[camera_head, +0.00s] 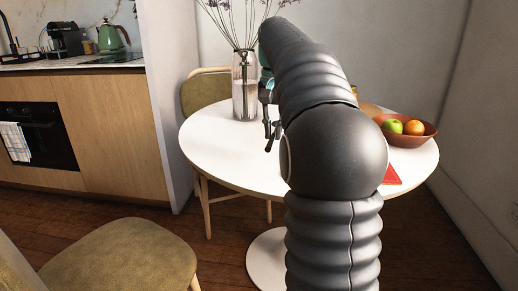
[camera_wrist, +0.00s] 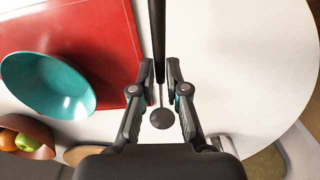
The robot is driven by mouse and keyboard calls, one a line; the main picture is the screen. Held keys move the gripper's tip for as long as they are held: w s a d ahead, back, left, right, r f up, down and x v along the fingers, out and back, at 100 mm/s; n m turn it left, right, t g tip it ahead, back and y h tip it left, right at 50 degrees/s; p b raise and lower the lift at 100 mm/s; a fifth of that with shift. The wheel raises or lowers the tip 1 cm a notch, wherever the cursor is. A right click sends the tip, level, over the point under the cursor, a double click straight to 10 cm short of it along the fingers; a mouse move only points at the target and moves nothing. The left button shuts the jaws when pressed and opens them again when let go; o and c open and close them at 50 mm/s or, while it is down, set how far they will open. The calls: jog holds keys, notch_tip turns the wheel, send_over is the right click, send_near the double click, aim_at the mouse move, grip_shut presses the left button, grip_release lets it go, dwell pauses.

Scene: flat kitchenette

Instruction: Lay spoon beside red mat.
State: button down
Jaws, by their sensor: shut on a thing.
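The spoon (camera_wrist: 161,118) is dark, with a round bowl and a long straight handle. In the wrist view its handle runs between the fingers of my gripper (camera_wrist: 160,70), which is shut on it. The red mat (camera_wrist: 105,30) lies on the left of the wrist view, its right edge close to the spoon handle. In the head view only a corner of the red mat (camera_head: 391,176) shows beside my arm. My gripper (camera_head: 270,132) is over the white table there, largely hidden by my arm. I cannot tell whether the spoon touches the table.
A teal bowl (camera_wrist: 46,84) overlaps the mat. A brown fruit bowl (camera_head: 424,137) stands at the table's right. A glass vase (camera_head: 244,92) with dry stems stands at the back left. The white table (camera_wrist: 240,60) is clear right of the spoon.

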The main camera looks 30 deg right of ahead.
aim_at(260, 158)
jog(key=w+f, duration=0.1)
jog(key=w+a, duration=0.1)
jog(key=w+a+f, duration=0.1)
jog(key=shift+w+f, duration=0.3)
jog(key=shift+w, duration=0.1)
jog(key=shift+f+b, duration=0.55)
jog(key=shift+f, duration=1.45)
jog(key=shift+f, duration=0.15)
jog(key=c, duration=1.2)
grip_release()
jog(key=shift+s+r+p, duration=0.1)
jog(key=shift+r+p, duration=1.75)
jog(key=shift+r, duration=4.35)
